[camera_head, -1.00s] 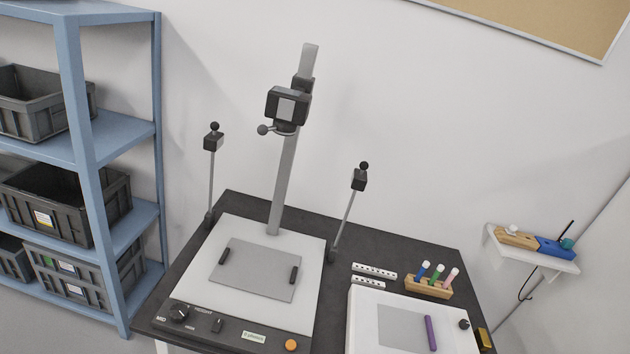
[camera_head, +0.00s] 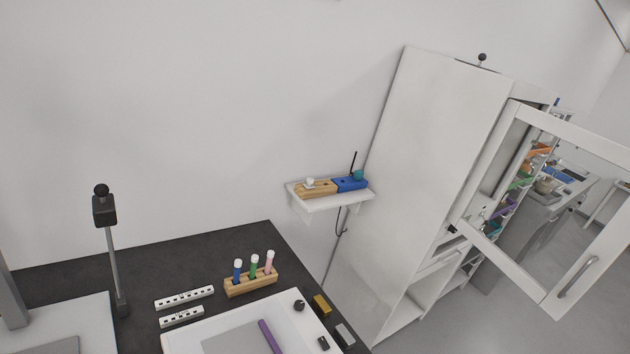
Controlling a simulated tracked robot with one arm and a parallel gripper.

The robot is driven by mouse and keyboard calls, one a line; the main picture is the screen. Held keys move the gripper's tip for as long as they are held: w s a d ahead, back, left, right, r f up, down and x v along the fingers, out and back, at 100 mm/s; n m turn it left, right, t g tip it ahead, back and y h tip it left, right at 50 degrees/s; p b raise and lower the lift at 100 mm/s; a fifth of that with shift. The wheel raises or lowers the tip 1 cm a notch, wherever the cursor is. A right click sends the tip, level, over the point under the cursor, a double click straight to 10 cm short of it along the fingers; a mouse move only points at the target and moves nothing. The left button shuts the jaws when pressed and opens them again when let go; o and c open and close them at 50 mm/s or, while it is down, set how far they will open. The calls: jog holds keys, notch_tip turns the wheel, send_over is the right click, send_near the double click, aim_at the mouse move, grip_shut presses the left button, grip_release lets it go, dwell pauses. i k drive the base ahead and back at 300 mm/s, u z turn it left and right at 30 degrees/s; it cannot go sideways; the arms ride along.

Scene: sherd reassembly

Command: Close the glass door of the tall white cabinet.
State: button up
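The tall white cabinet (camera_head: 425,170) stands at the right of the head camera view, its plain side panel facing me. Its glass door (camera_head: 551,309) is swung open towards the right. The door has a white frame around clear glass and a grey bar handle (camera_head: 577,277) near its lower free corner. Coloured things show through the glass and beside the cabinet's opening. Part of the cabinet's inside is hidden by its side panel. My gripper is not in view.
A dark table (camera_head: 60,290) with a pen block (camera_head: 250,284), white scale bars and a white board fills the lower left. A small wall shelf (camera_head: 335,203) sits between table and cabinet. Grey floor (camera_head: 480,325) is clear below the door.

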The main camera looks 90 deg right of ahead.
aim_at(614, 238)
jog(key=z, duration=1.25)
jog(key=i, duration=0.15)
jog(key=z, duration=2.35)
jog(key=i, duration=1)
jog(key=u, duration=0.2)
jog(key=k, duration=0.9)
jog(key=z, duration=0.2)
jog(key=i, duration=0.6)
jog(key=u, duration=0.05)
